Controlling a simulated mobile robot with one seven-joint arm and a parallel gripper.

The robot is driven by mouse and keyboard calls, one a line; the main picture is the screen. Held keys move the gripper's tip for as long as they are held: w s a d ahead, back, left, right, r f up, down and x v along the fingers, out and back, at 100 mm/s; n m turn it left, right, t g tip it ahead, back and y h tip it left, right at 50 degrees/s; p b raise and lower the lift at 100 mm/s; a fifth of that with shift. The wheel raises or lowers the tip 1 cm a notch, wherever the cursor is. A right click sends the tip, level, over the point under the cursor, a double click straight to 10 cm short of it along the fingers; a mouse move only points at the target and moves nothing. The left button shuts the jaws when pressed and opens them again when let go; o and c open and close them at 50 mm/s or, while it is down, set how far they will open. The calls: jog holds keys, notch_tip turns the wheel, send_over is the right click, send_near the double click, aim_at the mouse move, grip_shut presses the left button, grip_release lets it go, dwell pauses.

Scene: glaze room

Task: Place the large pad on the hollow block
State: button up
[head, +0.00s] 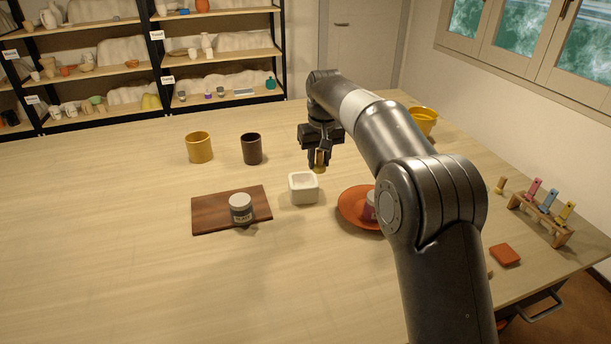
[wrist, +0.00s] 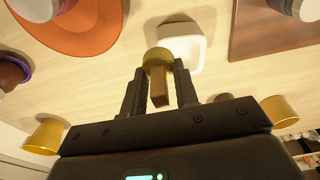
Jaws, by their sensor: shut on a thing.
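My gripper (head: 319,162) is above the table, a little behind the hollow block in the head view. It is shut on the wooden handle of a round, olive-yellow pad, taken as the large pad (wrist: 157,57). The pad's wooden handle is between the fingers in the wrist view. The hollow block (head: 303,190) is white and square with rounded corners and a recess on top. It stands on the table, empty as far as I see. In the wrist view the block (wrist: 196,50) is just beyond the pad, partly covered by it; the gap between them is unclear.
A brown board (head: 208,222) with a grey jar (head: 241,207) is left of the block. An orange plate (head: 352,212) with a jar, partly behind my arm, is right. A yellow cup (head: 199,148) and dark cup (head: 251,149) stand behind. A rack (head: 541,217) is far right.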

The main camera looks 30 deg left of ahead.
aim_at(305, 184)
jog(key=a, duration=0.1)
jog(key=a+f, duration=0.2)
jog(key=shift+s+a+f, duration=0.25)
jog(key=shift+s+a, duration=0.05)
jog(key=shift+a, duration=0.05)
jog(key=shift+f, duration=1.9)
jog(key=shift+f, duration=0.15)
jog(key=o, duration=0.9)
jog(key=shift+o, duration=0.2)
notch_tip(305, 184, up, 12)
jog(key=s+d, duration=0.1)
